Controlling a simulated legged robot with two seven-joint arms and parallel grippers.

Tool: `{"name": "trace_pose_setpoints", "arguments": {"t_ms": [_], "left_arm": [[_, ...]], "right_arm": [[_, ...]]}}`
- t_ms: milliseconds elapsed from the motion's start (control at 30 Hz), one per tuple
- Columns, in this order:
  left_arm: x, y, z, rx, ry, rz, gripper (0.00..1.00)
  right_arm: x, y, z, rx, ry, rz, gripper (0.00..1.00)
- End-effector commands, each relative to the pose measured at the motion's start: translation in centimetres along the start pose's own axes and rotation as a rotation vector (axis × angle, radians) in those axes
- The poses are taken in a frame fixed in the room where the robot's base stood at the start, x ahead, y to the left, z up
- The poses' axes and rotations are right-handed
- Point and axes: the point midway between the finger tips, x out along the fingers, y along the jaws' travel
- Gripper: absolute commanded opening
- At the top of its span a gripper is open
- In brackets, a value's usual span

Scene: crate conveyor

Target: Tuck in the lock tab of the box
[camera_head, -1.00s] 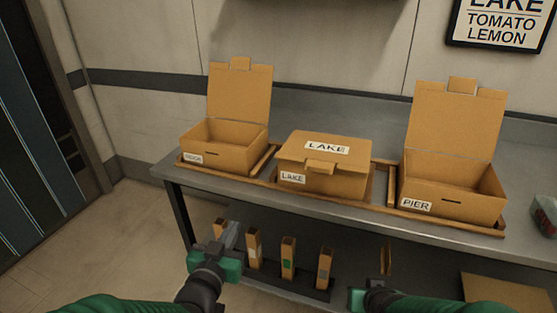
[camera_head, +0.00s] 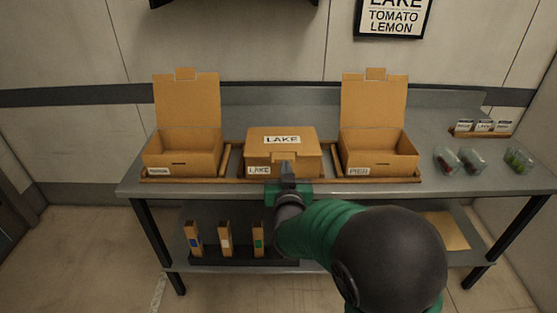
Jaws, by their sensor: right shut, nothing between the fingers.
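The LAKE box (camera_head: 310,160) stands in the middle of the table with its lid (camera_head: 260,133) down. Its lock tab (camera_head: 283,154) shows at the front edge of the lid, and I cannot tell how far it is in the slot. My right gripper (camera_head: 287,168) is shut and empty, in front of the box's front wall just below the tab. It hides part of that wall, and contact is unclear. My left gripper is out of view.
An open box (camera_head: 190,141) stands at the left and an open PIER box (camera_head: 375,139) at the right, both with lids up. Clear tubs (camera_head: 473,161) stand farther right. Wooden rails (camera_head: 226,160) separate the boxes. Upright holders (camera_head: 225,239) stand on the lower shelf.

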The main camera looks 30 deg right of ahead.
Motion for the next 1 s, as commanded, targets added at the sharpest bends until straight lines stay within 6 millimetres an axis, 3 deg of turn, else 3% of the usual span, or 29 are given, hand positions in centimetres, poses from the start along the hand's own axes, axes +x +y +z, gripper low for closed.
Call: {"name": "trace_pose_setpoints", "arguments": {"t_ms": [167,567,700,1000], "left_arm": [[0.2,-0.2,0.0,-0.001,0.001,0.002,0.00],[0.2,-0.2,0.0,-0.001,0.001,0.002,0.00],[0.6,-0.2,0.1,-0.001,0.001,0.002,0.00],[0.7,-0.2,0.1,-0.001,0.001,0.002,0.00]], "right_arm": [[1.6,-0.2,0.0,-0.003,0.000,0.001,0.00],[10.2,-0.2,0.0,-0.004,0.000,0.001,0.00],[10.5,-0.3,2.7,-0.004,-0.002,-0.001,0.00],[10.7,-0.2,3.8,-0.002,0.001,-0.001,0.00]]}}
